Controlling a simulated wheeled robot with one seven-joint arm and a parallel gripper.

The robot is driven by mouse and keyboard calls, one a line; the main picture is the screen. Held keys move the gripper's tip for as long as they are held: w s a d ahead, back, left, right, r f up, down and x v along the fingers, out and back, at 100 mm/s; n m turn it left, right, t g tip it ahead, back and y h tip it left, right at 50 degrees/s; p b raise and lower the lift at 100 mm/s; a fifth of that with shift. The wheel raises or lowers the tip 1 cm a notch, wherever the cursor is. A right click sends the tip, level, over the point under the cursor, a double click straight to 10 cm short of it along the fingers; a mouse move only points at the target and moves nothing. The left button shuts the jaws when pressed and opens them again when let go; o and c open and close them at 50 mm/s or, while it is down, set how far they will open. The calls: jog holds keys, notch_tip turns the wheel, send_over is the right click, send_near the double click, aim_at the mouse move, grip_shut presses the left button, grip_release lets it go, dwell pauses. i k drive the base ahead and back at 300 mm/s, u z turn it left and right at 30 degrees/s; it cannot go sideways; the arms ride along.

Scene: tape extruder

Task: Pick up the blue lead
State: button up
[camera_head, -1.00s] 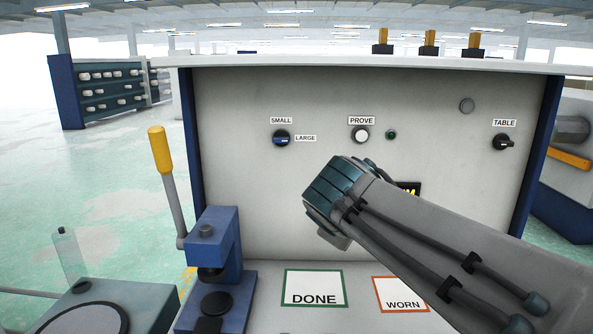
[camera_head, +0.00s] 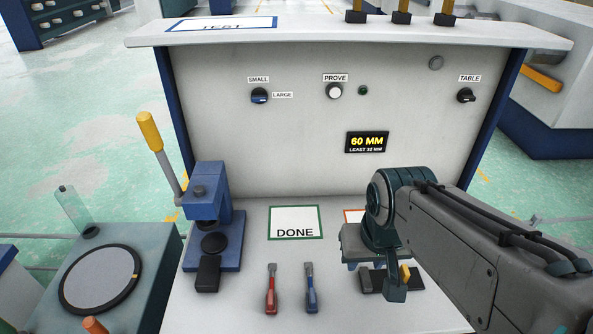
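The blue lead (camera_head: 311,290), with a blue handle and grey tip, lies on the bench top with its tip away from me. A similar red lead (camera_head: 271,290) lies just left of it, apart from it. My gripper (camera_head: 388,286) is to the right of the blue lead, apart from it, over or in front of a dark block (camera_head: 417,278) with a yellow piece. Its fingers are seen partly end-on and overlap that block, so I cannot tell how far they are open.
A blue hand press (camera_head: 208,215) with a yellow-topped lever stands left of the leads. A green-framed DONE card (camera_head: 295,222) lies behind them. The upright panel (camera_head: 300,155) with knobs and a 60 MM display (camera_head: 367,142) closes off the back. The bench around the leads is clear.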

aim_at(313, 305)
jog(key=k, duration=1)
jog(key=u, duration=1.6)
jog(key=i, duration=1.05)
jog(key=z, duration=2.25)
